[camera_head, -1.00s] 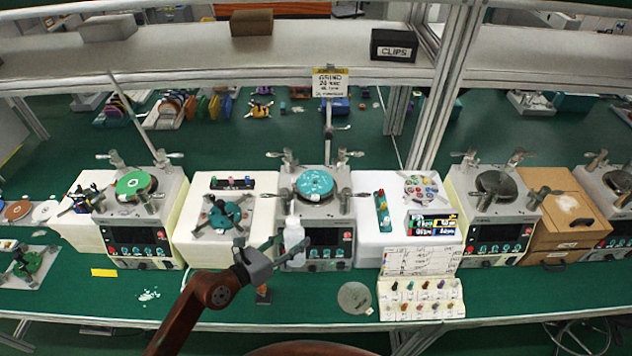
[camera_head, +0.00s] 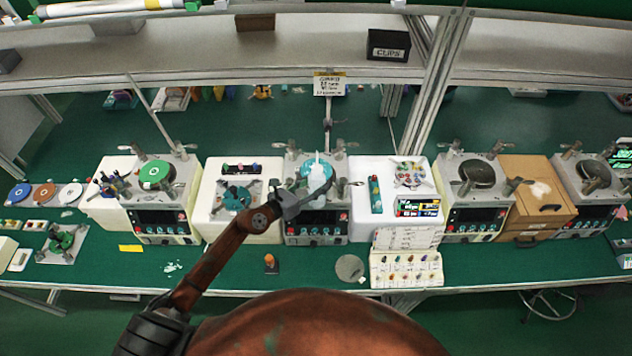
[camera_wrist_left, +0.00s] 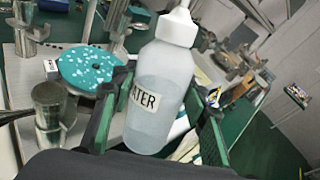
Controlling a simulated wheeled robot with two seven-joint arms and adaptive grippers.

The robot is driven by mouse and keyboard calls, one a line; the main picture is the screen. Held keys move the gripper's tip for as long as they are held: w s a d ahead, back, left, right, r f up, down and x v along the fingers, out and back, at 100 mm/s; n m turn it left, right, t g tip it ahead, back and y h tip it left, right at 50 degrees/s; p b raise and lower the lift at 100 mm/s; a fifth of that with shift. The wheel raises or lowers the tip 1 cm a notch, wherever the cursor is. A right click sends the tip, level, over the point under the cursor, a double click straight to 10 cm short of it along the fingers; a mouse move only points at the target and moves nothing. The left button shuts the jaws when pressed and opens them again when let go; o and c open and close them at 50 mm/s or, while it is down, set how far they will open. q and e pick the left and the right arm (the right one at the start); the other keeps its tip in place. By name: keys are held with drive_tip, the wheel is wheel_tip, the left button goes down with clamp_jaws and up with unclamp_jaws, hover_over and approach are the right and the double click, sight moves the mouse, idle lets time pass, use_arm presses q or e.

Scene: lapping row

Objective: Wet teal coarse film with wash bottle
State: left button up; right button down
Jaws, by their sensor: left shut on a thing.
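My left gripper (camera_head: 300,194) is shut on a white, translucent wash bottle (camera_head: 317,179) in front of the middle lapping machine. In the left wrist view the bottle (camera_wrist_left: 160,92) stands between the two green-edged fingers, tilted in the picture, with a "WATER" label and a white cap. The teal film (camera_wrist_left: 88,68), speckled with white patches, lies on a round plate behind and left of the bottle. In the head view the teal film (camera_head: 306,168) is partly hidden by the bottle. My right gripper is not in view.
A machine with a green film (camera_head: 154,172) stands to the left and one with a bare dark plate (camera_head: 477,174) to the right. A card holder (camera_head: 405,262) and a grey disc (camera_head: 350,267) are on the front bench. A CLIPS box (camera_head: 388,45) sits on the shelf.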

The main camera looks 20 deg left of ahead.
sight(317, 186)
use_arm(q)
drive_tip(key=shift+s+d+r+m+t+h+b, duration=0.2)
drive_tip(key=shift+s+r+m+t+b, duration=0.35)
drive_tip(key=shift+b, duration=1.2)
drive_tip(key=shift+s+d+r+m+t+h+b, duration=0.1)
drive_tip(key=shift+s+r+m+t+h+b, duration=0.35)
drive_tip(key=shift+b, duration=1.3)
drive_tip(key=shift+s+r+b, duration=0.3)
drive_tip(key=shift+r+b, duration=0.1)
drive_tip(key=shift+b, duration=0.05)
drive_tip(key=shift+s+r, duration=0.1)
drive_tip(key=shift+r, duration=0.15)
